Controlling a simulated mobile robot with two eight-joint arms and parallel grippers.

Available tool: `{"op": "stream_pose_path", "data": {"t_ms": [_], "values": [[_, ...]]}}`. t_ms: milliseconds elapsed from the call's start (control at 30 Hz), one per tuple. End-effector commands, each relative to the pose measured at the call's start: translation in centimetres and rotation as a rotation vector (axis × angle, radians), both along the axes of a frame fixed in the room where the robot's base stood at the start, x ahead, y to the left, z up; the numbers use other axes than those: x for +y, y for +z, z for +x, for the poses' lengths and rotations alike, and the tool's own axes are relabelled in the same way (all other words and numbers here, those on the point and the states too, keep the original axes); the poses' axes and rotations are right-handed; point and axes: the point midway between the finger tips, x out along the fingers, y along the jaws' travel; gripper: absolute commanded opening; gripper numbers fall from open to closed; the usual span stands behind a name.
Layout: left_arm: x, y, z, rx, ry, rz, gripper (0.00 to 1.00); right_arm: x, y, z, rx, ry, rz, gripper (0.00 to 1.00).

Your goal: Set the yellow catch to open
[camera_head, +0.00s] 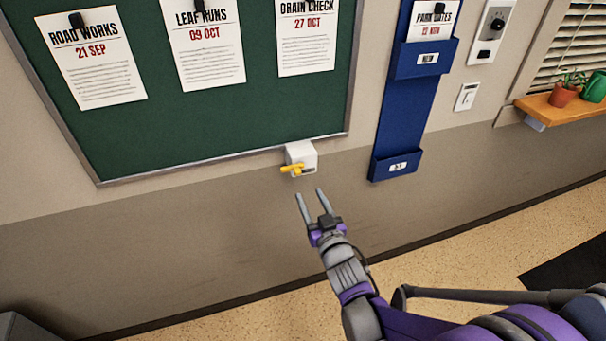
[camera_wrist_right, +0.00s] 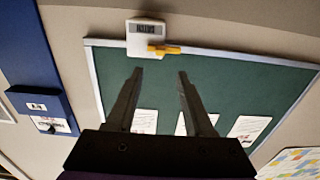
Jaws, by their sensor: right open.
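The yellow catch (camera_head: 291,169) is a small lever on a white box (camera_head: 302,152) at the lower edge of the green notice board. It points to the left in the head view. In the right wrist view the yellow catch (camera_wrist_right: 166,49) lies sideways beside the white box (camera_wrist_right: 145,37), beyond the fingers. My right gripper (camera_head: 313,192) is open and empty, just below the catch and apart from it. Its two fingers (camera_wrist_right: 159,73) also show in the right wrist view. My left gripper is not in view.
The green notice board (camera_head: 200,115) carries several papers. A blue wall rack (camera_head: 403,110) hangs to the right of the catch, with a light switch (camera_head: 467,97) beyond it. A wooden shelf (camera_head: 560,110) with plant pots is at far right. The wall below the catch is bare.

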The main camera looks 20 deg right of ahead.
Motion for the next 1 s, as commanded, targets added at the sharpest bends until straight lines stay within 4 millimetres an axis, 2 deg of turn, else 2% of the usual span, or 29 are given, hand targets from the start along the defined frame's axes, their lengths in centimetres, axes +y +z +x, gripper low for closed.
{"op": "stream_pose_path", "data": {"t_ms": [200, 433, 600, 867, 1000], "values": [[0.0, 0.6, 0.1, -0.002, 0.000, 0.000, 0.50, 0.2, 0.1, 4.4, 0.001, 0.000, 0.001, 0.53], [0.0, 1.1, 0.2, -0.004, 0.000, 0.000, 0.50, 0.3, 0.1, 7.8, 0.002, 0.000, 0.000, 0.53], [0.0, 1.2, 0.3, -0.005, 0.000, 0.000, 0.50, 0.3, 0.1, 8.9, 0.002, -0.001, 0.001, 0.53], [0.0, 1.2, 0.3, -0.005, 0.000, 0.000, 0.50, 0.3, 0.0, 9.0, 0.002, -0.001, 0.000, 0.53], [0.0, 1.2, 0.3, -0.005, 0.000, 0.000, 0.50, 0.3, 0.0, 9.0, 0.002, -0.001, 0.000, 0.31]]}}
